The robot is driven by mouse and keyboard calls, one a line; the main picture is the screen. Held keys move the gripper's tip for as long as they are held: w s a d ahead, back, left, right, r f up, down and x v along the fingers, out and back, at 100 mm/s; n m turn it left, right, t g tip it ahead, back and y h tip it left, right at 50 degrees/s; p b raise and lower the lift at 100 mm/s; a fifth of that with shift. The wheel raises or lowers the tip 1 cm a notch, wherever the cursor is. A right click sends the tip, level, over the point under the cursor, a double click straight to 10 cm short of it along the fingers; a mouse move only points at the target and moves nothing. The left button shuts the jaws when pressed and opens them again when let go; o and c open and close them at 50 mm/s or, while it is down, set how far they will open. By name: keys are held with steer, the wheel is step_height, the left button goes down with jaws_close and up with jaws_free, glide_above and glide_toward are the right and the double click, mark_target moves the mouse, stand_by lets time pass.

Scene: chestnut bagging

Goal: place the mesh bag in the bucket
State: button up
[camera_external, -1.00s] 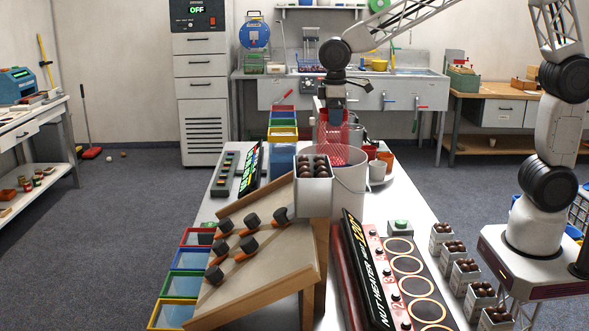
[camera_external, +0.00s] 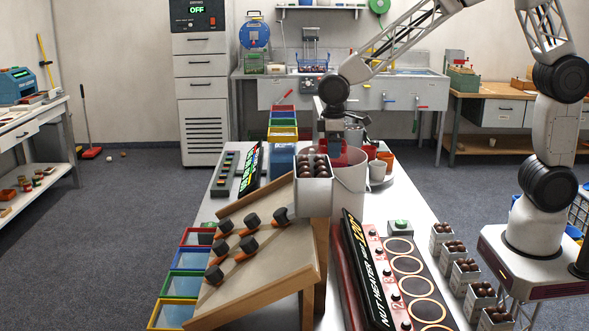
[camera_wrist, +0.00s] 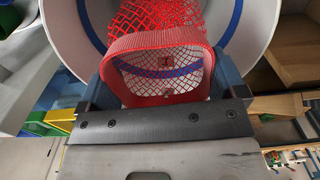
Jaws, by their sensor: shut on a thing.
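The red mesh bag (camera_wrist: 160,20) hangs inside the white bucket (camera_wrist: 258,25) in the wrist view, with its red strap (camera_wrist: 160,42) between my gripper's fingers. In the external view a red part of the bag (camera_external: 349,155) shows at the mouth of the bucket (camera_external: 349,190). My gripper (camera_external: 340,135) is directly above the bucket, low at its rim; it also shows in the wrist view (camera_wrist: 160,88), shut on the bag. The bag's lower end is hidden inside the bucket.
A white box of chestnuts (camera_external: 313,190) stands in front of the bucket on a slanted wooden stand (camera_external: 265,260). The nut heater (camera_external: 395,275) lies to the right. Cups (camera_external: 377,170) stand just right of the bucket. Coloured bins (camera_external: 283,130) are at left behind.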

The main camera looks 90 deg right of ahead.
mark_target(332, 163)
steer(key=shift+f, duration=2.8)
steer(key=shift+f, duration=1.85)
steer(key=o, duration=0.8)
step_height(332, 163, up, 12)
